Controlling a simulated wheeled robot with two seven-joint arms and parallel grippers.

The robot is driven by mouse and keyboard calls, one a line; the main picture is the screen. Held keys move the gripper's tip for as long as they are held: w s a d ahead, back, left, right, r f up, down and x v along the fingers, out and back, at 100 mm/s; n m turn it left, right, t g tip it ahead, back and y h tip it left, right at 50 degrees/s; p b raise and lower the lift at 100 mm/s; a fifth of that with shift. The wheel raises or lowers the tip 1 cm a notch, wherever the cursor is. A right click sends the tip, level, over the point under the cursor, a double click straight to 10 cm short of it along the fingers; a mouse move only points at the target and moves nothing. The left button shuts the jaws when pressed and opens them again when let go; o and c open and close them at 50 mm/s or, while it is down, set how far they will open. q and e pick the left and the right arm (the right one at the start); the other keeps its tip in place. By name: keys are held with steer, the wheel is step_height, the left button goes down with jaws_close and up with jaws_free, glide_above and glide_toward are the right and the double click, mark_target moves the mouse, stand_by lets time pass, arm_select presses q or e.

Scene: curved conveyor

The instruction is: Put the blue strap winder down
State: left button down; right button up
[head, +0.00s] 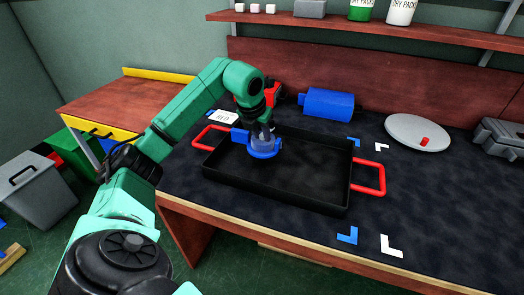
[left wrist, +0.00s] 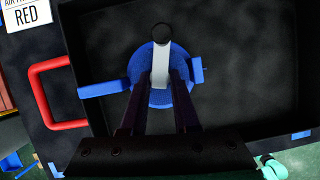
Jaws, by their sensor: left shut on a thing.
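The blue strap winder (head: 264,153) is a round blue piece with a blue arm to its left and a pale upright part at its middle. It is at the left part of the black tray (head: 318,203), which has red handles. My left gripper (head: 266,132) points down over it and is shut on its pale part. In the left wrist view the winder (left wrist: 137,101) lies between and beyond the fingers (left wrist: 161,85), over the tray floor. I cannot tell whether it touches the floor. My right gripper is not in view.
A blue cylinder (head: 328,104) lies behind the tray. A grey disc (head: 418,132) with a red knob and a grey case (head: 500,138) are at the right. A label card (head: 222,117) is behind the left handle. Blue and white corner marks (head: 390,246) lie on the mat.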

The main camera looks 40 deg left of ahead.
mark_target(262, 144)
arm_select(q)
step_height(262, 144, down, 3)
steer(key=shift+d+f, duration=0.1)
steer(key=shift+f, duration=0.4)
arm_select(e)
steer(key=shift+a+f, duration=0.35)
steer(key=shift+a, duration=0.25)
arm_select(q)
steer(key=shift+b, duration=0.3)
steer(key=c, duration=0.7)
jaws_free()
steer(key=shift+f, duration=0.15)
steer(key=shift+o, duration=0.2)
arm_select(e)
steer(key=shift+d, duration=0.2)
arm_select(q)
steer(key=shift+r, duration=0.25)
steer(key=a+p+v, duration=0.1)
steer(key=v, duration=1)
steer(key=shift+s+d+r, duration=0.25)
steer(key=shift+d+r, duration=0.1)
steer(key=shift+d, duration=0.15)
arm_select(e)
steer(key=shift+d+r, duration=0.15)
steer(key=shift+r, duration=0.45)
arm_select(q)
steer(key=shift+r, duration=0.1)
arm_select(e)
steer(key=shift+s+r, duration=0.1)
